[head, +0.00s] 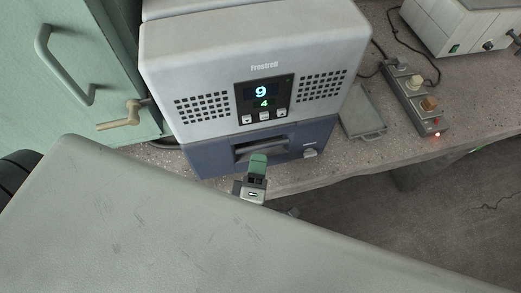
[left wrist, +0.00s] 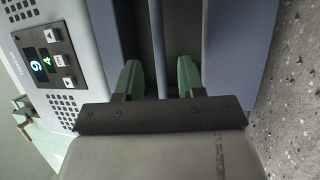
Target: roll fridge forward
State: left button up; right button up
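The fridge (head: 215,90) is a bench-top unit with a pale grey upper body and a blue lower front. Its display (head: 263,97) reads 9 over 4. A handle bar (head: 285,139) crosses a dark recess in the blue front. My left gripper (head: 258,160) is at this handle, with green fingers reaching into the recess. In the left wrist view, the fingers (left wrist: 160,75) are spread, one on each side of the handle bar (left wrist: 158,45), with visible gaps. My right gripper is not in view.
The fridge stands near the front edge of the speckled bench (head: 320,172). A green cabinet (head: 70,75) with a tan lever stands left.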

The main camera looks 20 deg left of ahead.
pick_arm(q)
jog(key=b+v, duration=0.1)
jog(key=v, duration=0.5)
jog(key=shift+s, duration=0.4)
jog(key=shift+d+f, duration=0.1)
notch_tip(320, 180, down, 24)
jog(key=s+m+g+h, duration=0.3)
jog(key=m+g+h, duration=0.4)
jog(key=m, duration=0.7)
jog(key=s+a+f+m+g+y, duration=0.1)
jog(key=s+a+f+m+g, duration=0.3)
jog(key=s+f, duration=0.4)
jog(key=s+a+f+m+g+y, duration=0.2)
jog(key=s+a+f+m+g, duration=0.2)
jog(key=s+a+f+g, duration=0.3)
notch_tip(320, 180, down, 4)
jog(key=shift+s+a+r+g, duration=0.15)
jog(key=shift+s+a+g, duration=0.15)
jog(key=shift+s+a, duration=0.7)
jog(key=shift+w+a, duration=0.1)
jog(key=shift+w, duration=0.05)
